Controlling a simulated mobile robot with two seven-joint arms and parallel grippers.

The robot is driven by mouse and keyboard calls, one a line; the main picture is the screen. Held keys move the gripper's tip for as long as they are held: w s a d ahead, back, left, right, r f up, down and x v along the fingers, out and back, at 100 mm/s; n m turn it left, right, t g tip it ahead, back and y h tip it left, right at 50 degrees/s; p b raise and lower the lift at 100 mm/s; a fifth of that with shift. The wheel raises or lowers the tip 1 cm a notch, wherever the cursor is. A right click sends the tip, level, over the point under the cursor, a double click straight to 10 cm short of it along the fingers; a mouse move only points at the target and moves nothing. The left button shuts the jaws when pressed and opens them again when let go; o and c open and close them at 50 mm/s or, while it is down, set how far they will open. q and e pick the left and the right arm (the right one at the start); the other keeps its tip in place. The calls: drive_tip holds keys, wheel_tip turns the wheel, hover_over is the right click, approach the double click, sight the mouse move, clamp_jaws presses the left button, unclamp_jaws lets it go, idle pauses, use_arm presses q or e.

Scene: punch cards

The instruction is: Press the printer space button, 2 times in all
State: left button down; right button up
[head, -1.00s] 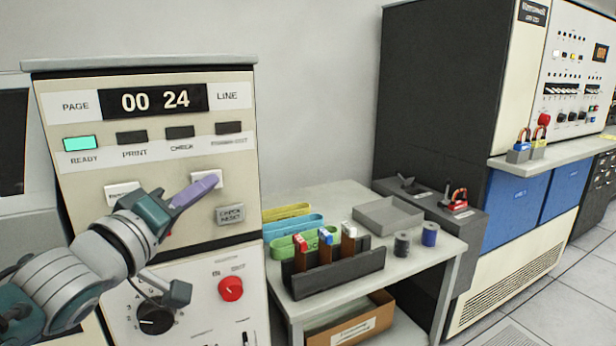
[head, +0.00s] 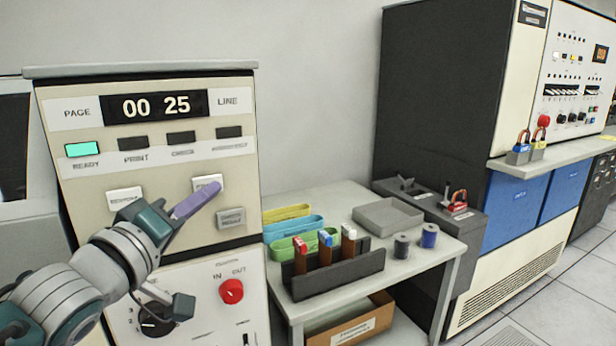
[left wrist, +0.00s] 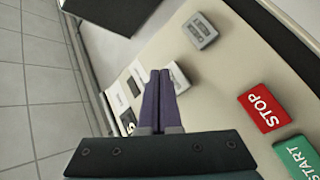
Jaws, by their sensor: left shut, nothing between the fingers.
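The printer panel (head: 160,240) stands at the left in the head view, with its counter (head: 155,107) reading 00 25 and the READY lamp (head: 84,149) lit green. A white button (head: 206,181), its label mostly hidden, is behind the tip of my left gripper (head: 213,189). The same white button shows in the left wrist view (left wrist: 180,75) next to the fingertips. The left gripper (left wrist: 158,75) is shut and empty, its purple fingers pointing at the button. I cannot tell whether the tips touch it. My right gripper is not in view.
Close by are another white button (head: 124,199) and a grey button (head: 231,218). The left wrist view shows a red STOP button (left wrist: 264,107) and a green START button (left wrist: 300,155). A table (head: 430,275) with trays and a card rack stands to the right.

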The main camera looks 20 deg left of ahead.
use_arm(q)
drive_tip(key=s+d+p, duration=0.2)
drive_tip(key=s+d, duration=0.1)
drive_tip(key=shift+s+d, duration=0.1)
drive_tip(key=shift+d, duration=0.3)
idle(0.3)
idle(0.7)
